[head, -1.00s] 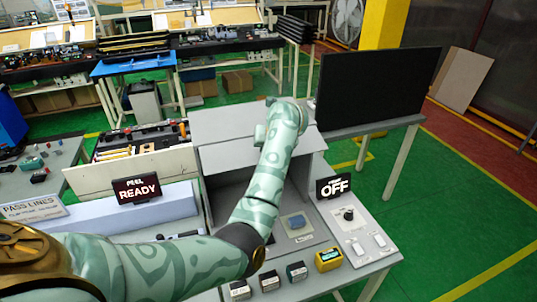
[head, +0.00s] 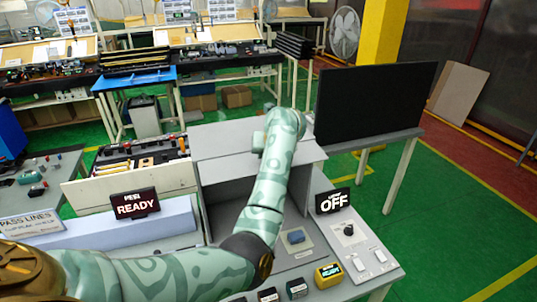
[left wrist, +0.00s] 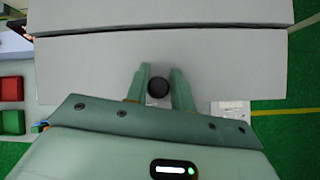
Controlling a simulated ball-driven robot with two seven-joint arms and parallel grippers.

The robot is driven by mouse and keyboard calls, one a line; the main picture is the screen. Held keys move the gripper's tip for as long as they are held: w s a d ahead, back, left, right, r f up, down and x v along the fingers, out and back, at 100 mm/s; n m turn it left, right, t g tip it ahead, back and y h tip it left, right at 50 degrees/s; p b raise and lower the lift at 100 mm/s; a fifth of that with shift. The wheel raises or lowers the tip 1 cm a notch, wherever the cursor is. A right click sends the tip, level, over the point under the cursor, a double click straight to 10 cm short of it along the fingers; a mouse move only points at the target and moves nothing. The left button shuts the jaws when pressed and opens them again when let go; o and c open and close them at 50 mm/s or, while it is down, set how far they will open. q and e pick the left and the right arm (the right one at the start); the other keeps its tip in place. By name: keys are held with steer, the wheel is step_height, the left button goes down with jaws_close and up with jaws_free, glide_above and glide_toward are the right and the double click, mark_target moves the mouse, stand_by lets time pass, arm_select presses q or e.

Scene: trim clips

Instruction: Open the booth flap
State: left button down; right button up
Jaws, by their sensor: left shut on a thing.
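The grey booth (head: 225,209) stands in the middle of the head view. Its flap (head: 215,170) is a flat grey panel along the front edge of the roof, standing out above the front opening, so the inside shows below it. In the left wrist view the flap (left wrist: 90,65) lies beyond a dark seam from the roof panel. A round black knob (left wrist: 158,87) sits between the two green fingers of my left gripper (left wrist: 159,85), which is shut on it. In the head view my arm hides the fingers and knob. My right gripper is not in view.
A READY sign (head: 135,204) stands left and an OFF sign (head: 333,200) right, above a panel with a knob and switches (head: 350,240). A large black screen (head: 375,102) stands behind on the right.

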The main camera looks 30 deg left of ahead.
arm_select(q)
steer(key=shift+a+r, duration=0.15)
steer(key=shift+a, duration=0.05)
stand_by(0.7)
steer(key=c, duration=1.2)
jaws_free()
steer(key=shift+a, duration=0.2)
steer(key=shift+d, duration=0.2)
steer(key=v, duration=1.6)
steer(key=shift+b, duration=0.3)
steer(key=shift+a, duration=0.1)
